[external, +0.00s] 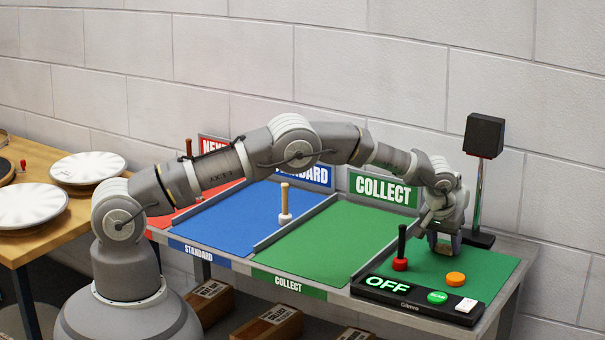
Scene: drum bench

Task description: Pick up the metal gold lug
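I cannot make out a metal gold lug anywhere in the external view. My gripper (443,246) points down over the right green panel of the bench, low near its surface. It is behind the red-based black lever (401,250) and the orange round knob (456,279). The fingertips are small and seen from the side, so whether they are open, shut or around something is unclear. The spot beneath and behind the gripper is hidden.
The bench has a red bay, a blue bay (232,222) holding a pale wooden mallet-like piece (285,205), and an empty green COLLECT bay (330,247). An OFF display (388,284) edges the right panel. A black box on a post (484,135) stands behind. White drum pads (87,168) lie left.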

